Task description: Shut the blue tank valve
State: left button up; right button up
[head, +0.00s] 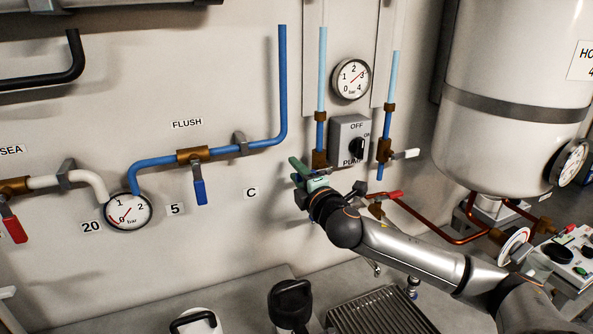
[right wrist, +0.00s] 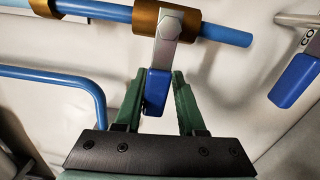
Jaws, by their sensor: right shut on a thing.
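In the head view, a brass valve (head: 319,159) sits low on the blue pipe left of the pump switch, and my right gripper (head: 297,170) is at it. The gripper and wrist hide its handle there. In the right wrist view, the brass valve body (right wrist: 178,20) sits on a blue pipe, and its blue handle (right wrist: 157,88) stands roughly across the pipe. The green fingers of my right gripper (right wrist: 162,85) are shut on that handle, one on each side. My left gripper is not in view.
The blue-handled FLUSH valve (head: 200,188) is left. The white tank (head: 510,90) stands right.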

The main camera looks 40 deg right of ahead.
jog(key=o, duration=0.3)
jog(key=shift+f, duration=0.3)
jog(key=shift+o, duration=0.3)
jog(key=shift+r, duration=0.2)
jog(key=b+v, duration=0.2)
jog(key=v, duration=1)
jog(key=shift+s, duration=0.2)
jog(key=shift+a, duration=0.1)
